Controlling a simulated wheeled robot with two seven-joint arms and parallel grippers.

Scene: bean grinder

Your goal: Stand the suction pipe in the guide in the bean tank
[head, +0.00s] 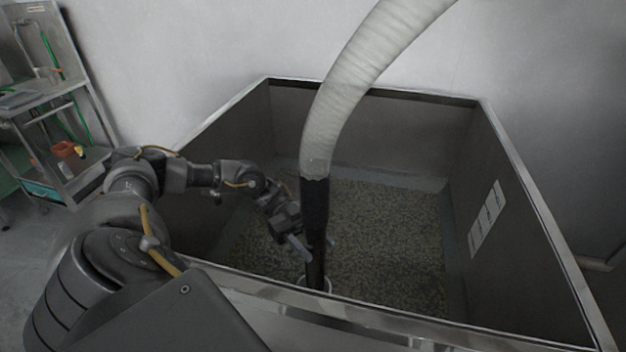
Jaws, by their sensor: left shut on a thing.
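The suction pipe (314,205) is a dark, upright tube joined at its top to a wide, pale ribbed hose (345,100). It stands inside the open bean tank (545,210), near the front wall. My left gripper (312,248) reaches over the tank's left side and is shut on the pipe's lower part. The pipe's lower end is at a light-coloured ring, the guide (326,284), just behind the front rim. I cannot tell how deep the pipe sits in it. My right gripper is not in view.
Pale beans (390,235) cover the tank floor. A label sheet (487,219) is on the tank's right inner wall. A metal cart (45,110) with an orange item (66,149) stands at the left. The hose arches up to the right.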

